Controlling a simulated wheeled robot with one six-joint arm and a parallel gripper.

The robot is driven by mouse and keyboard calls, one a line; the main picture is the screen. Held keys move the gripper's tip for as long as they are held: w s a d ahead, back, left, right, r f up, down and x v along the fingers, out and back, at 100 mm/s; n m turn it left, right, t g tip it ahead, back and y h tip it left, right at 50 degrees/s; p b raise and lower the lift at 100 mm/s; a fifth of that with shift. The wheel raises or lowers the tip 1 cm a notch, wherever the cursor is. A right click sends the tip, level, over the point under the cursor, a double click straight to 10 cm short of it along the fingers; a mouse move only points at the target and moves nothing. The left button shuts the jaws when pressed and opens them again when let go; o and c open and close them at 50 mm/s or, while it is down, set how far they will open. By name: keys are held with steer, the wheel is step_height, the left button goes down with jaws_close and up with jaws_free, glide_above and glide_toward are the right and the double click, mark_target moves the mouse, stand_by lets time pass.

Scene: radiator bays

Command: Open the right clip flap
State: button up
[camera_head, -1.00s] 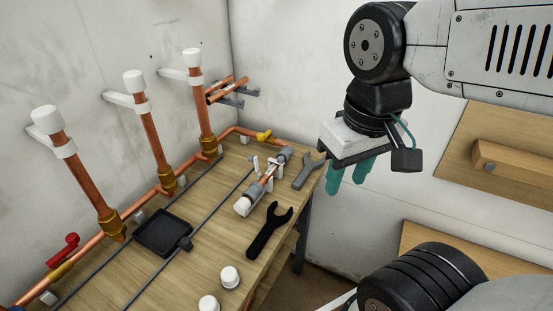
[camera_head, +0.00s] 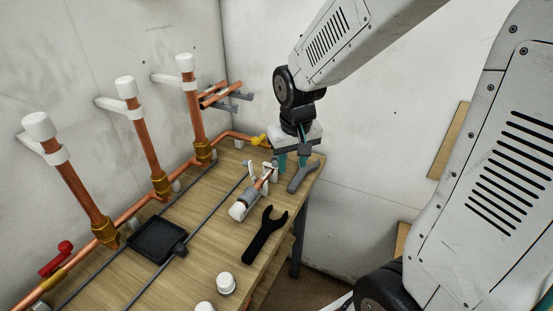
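A short copper pipe (camera_head: 262,183) with a grey collar (camera_head: 249,195) and a white end cap (camera_head: 238,211) lies on the bench. White clip parts (camera_head: 252,168) stand up beside its far end. They are small here, and I cannot tell clearly which is the right flap or how far it is open. My gripper (camera_head: 292,165) points down over the far right of the bench, just right of the clips. Its two teal fingers are apart with nothing seen between them. The far end of the pipe is partly hidden behind the gripper.
A black wrench (camera_head: 265,235), a black tray (camera_head: 157,241) and white caps (camera_head: 226,283) are nearer. Upright copper pipes (camera_head: 146,140) line the left wall. The bench's right edge is close.

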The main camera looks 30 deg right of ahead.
mark_target(275, 162)
steer(key=w+t, duration=0.3)
steer(key=w, duration=0.4)
steer(key=shift+m, duration=0.3)
steer(key=x, duration=0.7)
steer(key=shift+w+d+f, duration=0.25)
steer(key=shift+w+d, duration=0.05)
steer(key=shift+w, duration=0.05)
jaws_close()
